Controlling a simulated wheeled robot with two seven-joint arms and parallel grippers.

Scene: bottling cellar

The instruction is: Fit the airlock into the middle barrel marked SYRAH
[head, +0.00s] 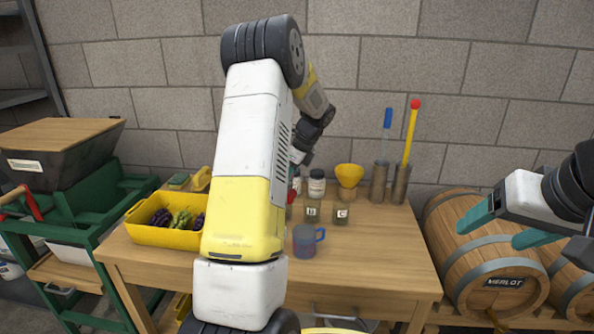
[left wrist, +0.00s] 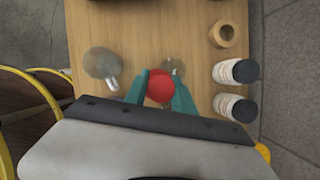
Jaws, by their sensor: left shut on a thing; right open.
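My left gripper (left wrist: 161,84) is shut on a red round-topped thing (left wrist: 158,91), which I take to be the airlock, seen from above over the table. Its lower part is hidden. In the head view my left arm hides most of that gripper. My right gripper (head: 503,228) is open and empty at the right, in front of a barrel marked MERLOT (head: 474,250). A second barrel (head: 574,283) is cut off at the right edge, with no readable name. No SYRAH marking shows.
The wooden table (head: 375,262) holds a blue mug (head: 306,243), a black-lidded jar (head: 316,187), small marked glass jars (head: 341,213), a yellow funnel (head: 349,178) and metal cups (head: 379,184) with rods. A yellow crate (head: 160,236) holds grapes. The table's right front is clear.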

